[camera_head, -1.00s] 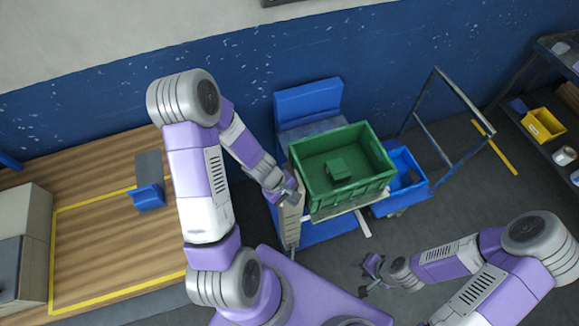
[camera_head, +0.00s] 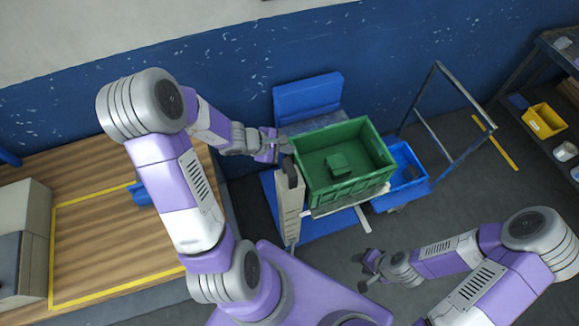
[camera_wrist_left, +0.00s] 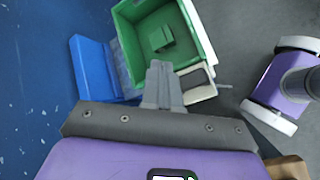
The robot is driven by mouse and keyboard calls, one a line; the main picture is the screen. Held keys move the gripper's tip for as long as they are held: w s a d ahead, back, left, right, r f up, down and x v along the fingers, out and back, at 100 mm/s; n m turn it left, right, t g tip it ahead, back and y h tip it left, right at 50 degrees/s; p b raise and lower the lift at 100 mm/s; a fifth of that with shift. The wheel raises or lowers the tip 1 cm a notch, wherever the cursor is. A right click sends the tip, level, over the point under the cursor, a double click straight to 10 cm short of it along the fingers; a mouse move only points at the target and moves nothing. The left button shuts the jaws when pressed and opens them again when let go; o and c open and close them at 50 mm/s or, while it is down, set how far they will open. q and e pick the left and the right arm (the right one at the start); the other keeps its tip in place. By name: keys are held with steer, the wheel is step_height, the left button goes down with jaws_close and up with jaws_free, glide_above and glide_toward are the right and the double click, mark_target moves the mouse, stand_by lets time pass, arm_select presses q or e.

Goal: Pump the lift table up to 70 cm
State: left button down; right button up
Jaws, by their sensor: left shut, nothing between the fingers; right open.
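The lift table's beige-grey side (camera_head: 287,210) stands upright, with a dark grip or pad near its top. Its blue base (camera_head: 325,226) shows below, and a green crate (camera_head: 372,190) rests on its top with a small green block (camera_head: 338,164) inside. My left gripper (camera_head: 284,146) is shut and empty, left of the crate near its back left corner. In the left wrist view the closed fingers (camera_wrist_left: 163,78) point toward the crate and the beige part (camera_wrist_left: 196,84); contact cannot be told. My right gripper (camera_head: 365,270) is open and empty over the floor, at front right of the lift table.
A blue trolley with a blue bin (camera_head: 405,168) and a metal frame handle stands right of the crate. A blue box-like unit (camera_head: 308,97) is behind it. A wooden-topped table (camera_head: 100,240) fills the left; a shelf with a yellow bin (camera_head: 543,121) stands at far right.

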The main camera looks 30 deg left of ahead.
arm_select(q)
steer(key=b, duration=0.5)
glide_above(287, 168)
step_height(287, 168, down, 7)
steer(key=shift+f, duration=0.1)
steer(key=shift+f+b, duration=0.4)
steer(key=shift+b, duration=0.2)
stand_by(1.2)
steer(key=shift+f+b, duration=0.4)
steer(key=shift+b, duration=0.3)
